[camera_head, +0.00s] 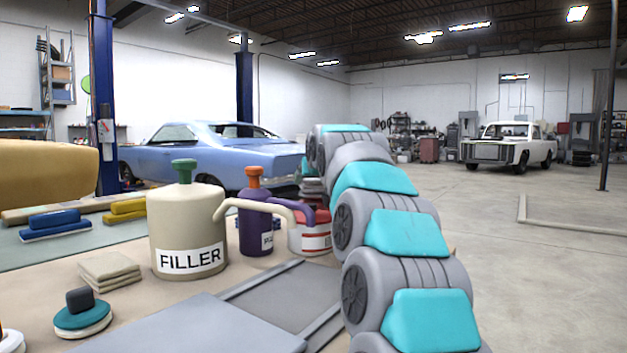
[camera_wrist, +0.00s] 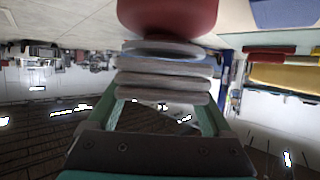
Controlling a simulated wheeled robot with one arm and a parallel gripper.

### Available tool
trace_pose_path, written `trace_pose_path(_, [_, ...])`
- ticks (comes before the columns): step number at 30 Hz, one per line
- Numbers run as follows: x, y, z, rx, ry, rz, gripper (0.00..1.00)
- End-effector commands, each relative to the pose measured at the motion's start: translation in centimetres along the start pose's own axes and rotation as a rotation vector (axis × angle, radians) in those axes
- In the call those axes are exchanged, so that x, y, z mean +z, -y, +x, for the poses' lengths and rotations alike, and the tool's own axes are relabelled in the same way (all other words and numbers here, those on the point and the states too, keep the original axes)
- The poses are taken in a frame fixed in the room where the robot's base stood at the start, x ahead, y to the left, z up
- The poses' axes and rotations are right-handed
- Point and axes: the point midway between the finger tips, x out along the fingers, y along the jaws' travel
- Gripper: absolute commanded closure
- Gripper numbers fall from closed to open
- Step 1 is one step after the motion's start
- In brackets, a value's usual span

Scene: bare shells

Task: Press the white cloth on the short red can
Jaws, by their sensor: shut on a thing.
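A cream FILLER can (camera_head: 187,235) with a long spout and a purple pump can (camera_head: 257,225) stand left of the red can. Folded cream cloths (camera_head: 110,271), a teal round pad (camera_head: 83,318) and blue blocks (camera_head: 55,226) lie farther left. A grey panel (camera_head: 195,328) lies in front.

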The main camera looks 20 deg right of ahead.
Motion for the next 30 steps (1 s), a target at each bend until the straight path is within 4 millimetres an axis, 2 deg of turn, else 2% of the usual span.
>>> trace_pose_path(30, [0.62,0.0,0.27,0.0,0.001,0.0,0.7])
